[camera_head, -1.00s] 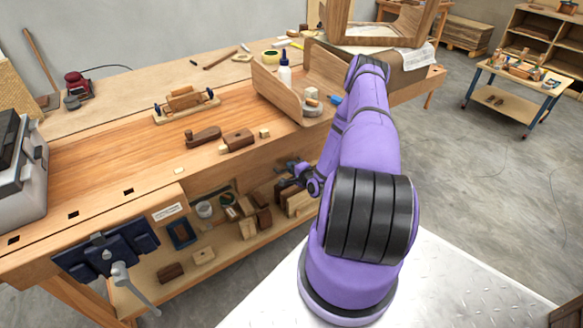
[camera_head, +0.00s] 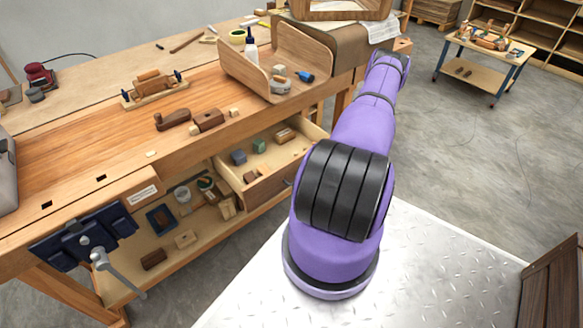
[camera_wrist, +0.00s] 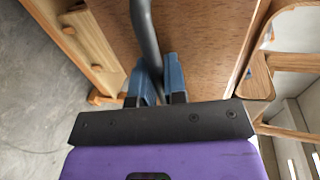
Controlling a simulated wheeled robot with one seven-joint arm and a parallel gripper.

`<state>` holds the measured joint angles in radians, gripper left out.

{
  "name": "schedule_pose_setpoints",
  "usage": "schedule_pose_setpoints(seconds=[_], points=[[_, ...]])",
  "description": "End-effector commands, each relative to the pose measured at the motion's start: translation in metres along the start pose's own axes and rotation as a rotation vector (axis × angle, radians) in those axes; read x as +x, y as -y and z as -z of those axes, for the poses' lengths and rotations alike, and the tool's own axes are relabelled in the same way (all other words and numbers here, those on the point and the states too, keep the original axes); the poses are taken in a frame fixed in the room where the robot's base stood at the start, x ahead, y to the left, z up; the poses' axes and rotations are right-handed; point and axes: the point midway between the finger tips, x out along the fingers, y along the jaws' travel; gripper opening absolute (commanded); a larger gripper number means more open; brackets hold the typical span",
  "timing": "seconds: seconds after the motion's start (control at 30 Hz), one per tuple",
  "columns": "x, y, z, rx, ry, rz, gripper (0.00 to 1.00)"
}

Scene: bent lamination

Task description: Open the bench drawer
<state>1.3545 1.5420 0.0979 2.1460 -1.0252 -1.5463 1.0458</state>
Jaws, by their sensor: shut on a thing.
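The bench drawer (camera_head: 266,188) stands pulled out from under the bench top in the head view, its brown front facing me and its inside showing. In the wrist view, the blue fingers of my gripper (camera_wrist: 158,80) are shut on the dark bar handle (camera_wrist: 146,35), against the brown drawer front (camera_wrist: 205,45). In the head view my gripper is hidden behind my purple arm.
The workbench (camera_head: 60,160) carries a wooden plane, a bent wooden piece (camera_head: 290,58) and a white bottle (camera_head: 251,45). A blue vise (camera_head: 85,238) is on its front left. A small tool cart (camera_head: 485,60) stands far right. Grey floor (camera_head: 480,150) at right is clear.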

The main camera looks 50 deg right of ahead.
Motion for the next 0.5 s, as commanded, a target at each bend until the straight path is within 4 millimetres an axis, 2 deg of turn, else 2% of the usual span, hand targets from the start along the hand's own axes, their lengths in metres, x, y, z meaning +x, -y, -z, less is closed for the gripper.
schedule_pose_setpoints(seconds=[0.1,0.2,0.5], points=[[-0.018,-0.004,0.000,0.002,-0.001,-0.003,0.00],[-0.028,-0.006,0.000,0.000,0.000,-0.002,0.00],[-0.039,-0.008,0.000,0.000,0.001,-0.001,0.00]])
